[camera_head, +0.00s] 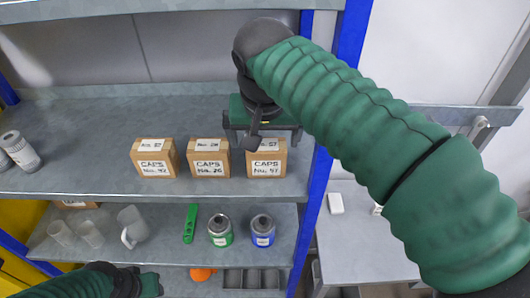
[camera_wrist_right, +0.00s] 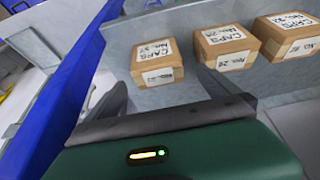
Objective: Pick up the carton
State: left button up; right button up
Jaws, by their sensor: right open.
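Three brown cartons with white CAPS labels stand in a row on the upper shelf: a left one (camera_head: 155,158), a middle one (camera_head: 209,158) and a right one (camera_head: 266,158). In the right wrist view the right carton (camera_wrist_right: 157,62) is nearest, with the middle carton (camera_wrist_right: 228,48) and the left carton (camera_wrist_right: 289,36) beyond it.
Blue rack posts (camera_head: 318,190) stand right of the cartons. The lower shelf holds clear cups (camera_head: 62,233), a jug (camera_head: 131,226), a green tool (camera_head: 190,224) and two cans (camera_head: 220,231). Grey cans (camera_head: 18,150) stand at the upper shelf's left. The shelf between them and the cartons is clear.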

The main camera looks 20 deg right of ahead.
aim_at(266, 146)
jog(key=x, duration=0.2)
jog(key=p+x, duration=0.1)
jog(key=x, duration=0.1)
jog(key=w+p+x, duration=0.1)
jog(key=x, duration=0.2)
jog(key=shift+d+r, duration=0.25)
jog(key=shift+d, duration=0.15)
jog(key=shift+f, duration=0.2)
jog(key=shift+s+r, duration=0.15)
jog(key=shift+s, duration=0.15)
jog(key=shift+c, duration=0.3)
jog(key=shift+s+a, duration=0.1)
jog(key=shift+c, duration=1.2)
pick_arm(q)
jog(key=shift+w+r, duration=0.25)
jog(key=shift+r, duration=0.9)
pick_arm(e)
jog(key=c, duration=1.2)
